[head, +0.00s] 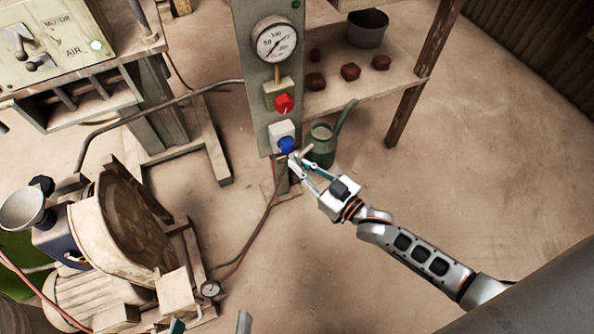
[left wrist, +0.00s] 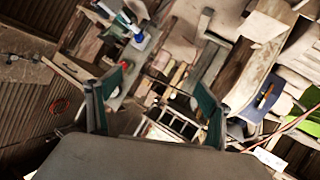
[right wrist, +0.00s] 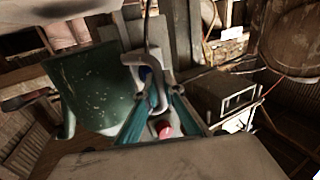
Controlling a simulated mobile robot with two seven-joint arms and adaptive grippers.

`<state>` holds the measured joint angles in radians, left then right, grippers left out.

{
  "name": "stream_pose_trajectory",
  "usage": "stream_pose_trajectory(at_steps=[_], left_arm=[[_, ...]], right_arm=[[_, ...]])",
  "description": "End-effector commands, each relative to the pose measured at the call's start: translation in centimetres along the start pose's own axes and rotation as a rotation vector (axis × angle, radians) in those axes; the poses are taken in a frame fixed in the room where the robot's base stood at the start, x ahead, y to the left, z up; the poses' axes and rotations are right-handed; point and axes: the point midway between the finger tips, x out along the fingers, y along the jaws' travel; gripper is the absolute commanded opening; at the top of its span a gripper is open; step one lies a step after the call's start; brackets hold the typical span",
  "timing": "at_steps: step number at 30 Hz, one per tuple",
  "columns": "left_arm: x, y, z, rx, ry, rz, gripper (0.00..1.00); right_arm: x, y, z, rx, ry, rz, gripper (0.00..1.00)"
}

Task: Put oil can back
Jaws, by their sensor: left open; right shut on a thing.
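The green oil can (head: 320,150), with a green spout rising to the right, shows beside the press column in the head view. Its large scratched green body (right wrist: 92,88) fills the left of the right wrist view. My right gripper (head: 300,164) is shut on a pale curved handle (right wrist: 158,88) that appears to belong to the can. The fingers partly hide the grip. I cannot tell whether the can's base touches anything. My left gripper (left wrist: 155,112) is open and empty; only its fingertips show at the bottom of the head view.
The press column carries a gauge (head: 274,39), a red knob (head: 284,103) and a blue button (head: 287,145), close to my right gripper. Behind is a wooden shelf (head: 410,78) with a dark bowl (head: 367,28) and several reddish lumps. A machine (head: 115,225) stands at left. Floor at right is clear.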

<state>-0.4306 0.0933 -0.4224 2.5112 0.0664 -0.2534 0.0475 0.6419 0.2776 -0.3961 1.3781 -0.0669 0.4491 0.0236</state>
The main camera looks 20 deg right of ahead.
Motion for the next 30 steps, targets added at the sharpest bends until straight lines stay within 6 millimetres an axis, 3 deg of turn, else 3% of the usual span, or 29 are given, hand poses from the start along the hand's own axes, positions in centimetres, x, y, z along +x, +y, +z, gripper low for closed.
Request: stream_pose_trajectory(at_steps=[4,11,19,25,27,30], left_arm=[[0.1,0.4,0.4,-0.048,0.002,0.005,0.8],[0.3,1.9,1.4,-0.221,0.018,0.019,0.8],[0.3,2.1,1.0,-0.238,0.03,0.024,0.8],[0.4,2.3,1.2,-0.268,0.031,0.024,0.8],[0.4,2.3,1.0,-0.271,0.036,0.025,0.8],[0.4,2.3,1.0,-0.27,0.036,0.025,0.8]], right_arm=[[0.1,0.0,0.9,0.0,0.002,0.0,0.0],[-0.1,-0.2,4.4,0.002,-0.003,0.0,0.0],[0.3,-0.1,3.8,-0.003,0.008,0.0,0.0],[0.2,-0.1,4.5,-0.001,0.004,0.0,0.0],[0.1,-0.1,4.5,-0.001,0.003,0.0,0.24],[0.1,-0.1,4.5,-0.001,0.003,0.0,0.25]])
